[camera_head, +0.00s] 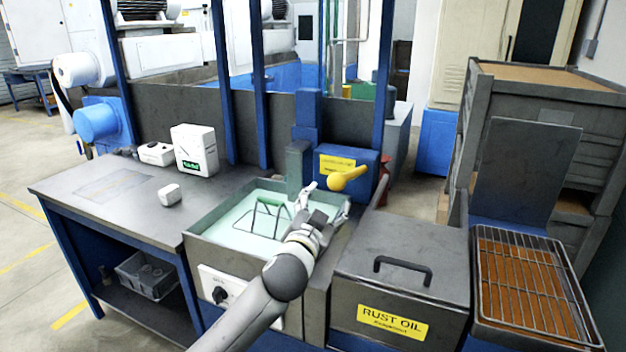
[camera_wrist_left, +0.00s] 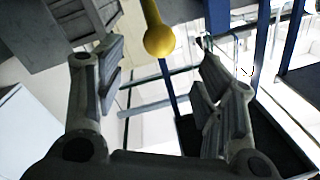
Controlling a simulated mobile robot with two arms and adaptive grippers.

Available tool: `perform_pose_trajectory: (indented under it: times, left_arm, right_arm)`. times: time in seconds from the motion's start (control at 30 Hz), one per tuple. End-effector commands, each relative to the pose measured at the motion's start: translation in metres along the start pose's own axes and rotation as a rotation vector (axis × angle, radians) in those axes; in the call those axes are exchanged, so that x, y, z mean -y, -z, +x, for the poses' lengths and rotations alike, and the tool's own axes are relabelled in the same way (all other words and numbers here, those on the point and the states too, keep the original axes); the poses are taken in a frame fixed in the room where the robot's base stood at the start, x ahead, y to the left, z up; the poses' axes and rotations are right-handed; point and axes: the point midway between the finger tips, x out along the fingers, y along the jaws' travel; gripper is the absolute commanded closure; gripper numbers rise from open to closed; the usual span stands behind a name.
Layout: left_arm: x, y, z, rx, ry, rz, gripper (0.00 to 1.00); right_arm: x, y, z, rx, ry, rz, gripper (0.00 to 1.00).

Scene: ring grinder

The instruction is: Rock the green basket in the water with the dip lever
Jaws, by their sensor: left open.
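The dip lever (camera_head: 346,179) is yellow with a round knob and juts from a blue box with a yellow label above the tank. Its knob (camera_wrist_left: 159,41) shows in the wrist view near the open fingertips, between the two fingers in the picture. My left gripper (camera_head: 327,200) is open and empty, over the tank's right side just below the lever. Contact with the knob is not visible. The green basket (camera_head: 265,214) shows as a thin frame in the pale green water of the tank (camera_head: 205,241); the water and my arm hide part of it. My right gripper is out of view.
A lidded rust oil box (camera_head: 398,262) with a black handle stands right of the tank. A wire rack tray (camera_head: 520,285) is further right. A workbench (camera_head: 105,190) with small white devices is at the left. Blue posts rise behind the tank.

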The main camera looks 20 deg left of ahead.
Motion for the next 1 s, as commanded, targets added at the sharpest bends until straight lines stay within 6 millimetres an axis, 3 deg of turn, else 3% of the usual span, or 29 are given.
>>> perform_pose_trajectory:
  times: [0.13, 0.37, 1.0]
  left_arm:
    - [-0.007, 0.009, 0.005, 0.002, -0.036, -0.162, 0.37]
    - [-0.009, 0.01, 0.015, 0.006, -0.045, -0.212, 0.37]
    - [-0.012, 0.011, 0.099, 0.005, -0.044, -0.209, 0.37]
  right_arm:
    - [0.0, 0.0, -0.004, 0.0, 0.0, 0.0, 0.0]
    - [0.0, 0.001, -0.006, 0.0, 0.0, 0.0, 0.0]
    - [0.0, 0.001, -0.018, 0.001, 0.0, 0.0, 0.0]
